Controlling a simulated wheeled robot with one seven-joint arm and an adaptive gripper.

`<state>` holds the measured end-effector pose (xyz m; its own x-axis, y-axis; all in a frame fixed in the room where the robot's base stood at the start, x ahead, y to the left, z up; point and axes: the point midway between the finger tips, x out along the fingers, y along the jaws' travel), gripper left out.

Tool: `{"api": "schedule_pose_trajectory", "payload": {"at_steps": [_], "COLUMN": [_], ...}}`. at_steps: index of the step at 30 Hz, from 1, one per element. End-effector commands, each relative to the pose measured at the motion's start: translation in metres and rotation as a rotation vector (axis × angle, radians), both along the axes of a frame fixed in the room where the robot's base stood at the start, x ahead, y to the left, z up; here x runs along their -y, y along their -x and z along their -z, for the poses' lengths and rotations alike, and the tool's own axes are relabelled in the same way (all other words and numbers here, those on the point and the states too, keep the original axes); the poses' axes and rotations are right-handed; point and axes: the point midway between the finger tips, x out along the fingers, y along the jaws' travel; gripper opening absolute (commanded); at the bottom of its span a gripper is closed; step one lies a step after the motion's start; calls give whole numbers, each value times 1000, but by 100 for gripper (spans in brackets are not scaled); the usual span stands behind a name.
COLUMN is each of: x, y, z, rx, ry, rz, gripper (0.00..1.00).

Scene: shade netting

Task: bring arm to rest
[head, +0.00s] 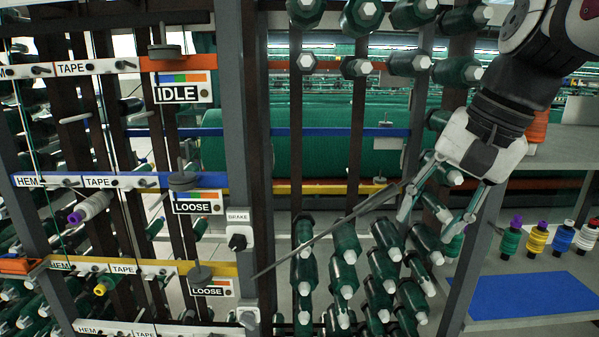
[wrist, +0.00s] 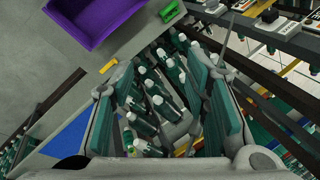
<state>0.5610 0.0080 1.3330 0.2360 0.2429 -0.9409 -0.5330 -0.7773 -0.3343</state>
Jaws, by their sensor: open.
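My gripper (head: 436,203) hangs at the upper right of the head view, pointing down, in front of the rack of green bobbins (head: 345,240). In the wrist view the open fingers (wrist: 165,110) frame several green bobbins (wrist: 150,85) with pale ends, lying beyond the fingertips. My arm reaches in from the top right corner of the head view. I cannot tell whether the fingers touch any bobbin.
A grey post with a BRAKE switch (head: 238,230) stands left of centre. Left are labelled rails with IDLE (head: 178,94) and LOOSE signs. At right, a shelf holds a blue mat (head: 540,296) and coloured spools (head: 537,240). A purple bin (wrist: 95,20) shows in the wrist view.

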Motion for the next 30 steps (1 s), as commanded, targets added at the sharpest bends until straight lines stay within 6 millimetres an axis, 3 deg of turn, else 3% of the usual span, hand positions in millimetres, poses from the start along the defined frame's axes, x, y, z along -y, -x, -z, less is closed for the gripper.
{"api": "schedule_pose_trajectory", "payload": {"at_steps": [6, 15, 21, 30], "x": [-1, 5, 8, 9], "y": [55, 110, 124, 125], "z": [21, 59, 72, 73], "rx": [122, 263, 304, 307], "ry": [166, 379, 447, 454], "rz": [-187, -431, -507, -516], "gripper": [42, 42, 42, 42]}}
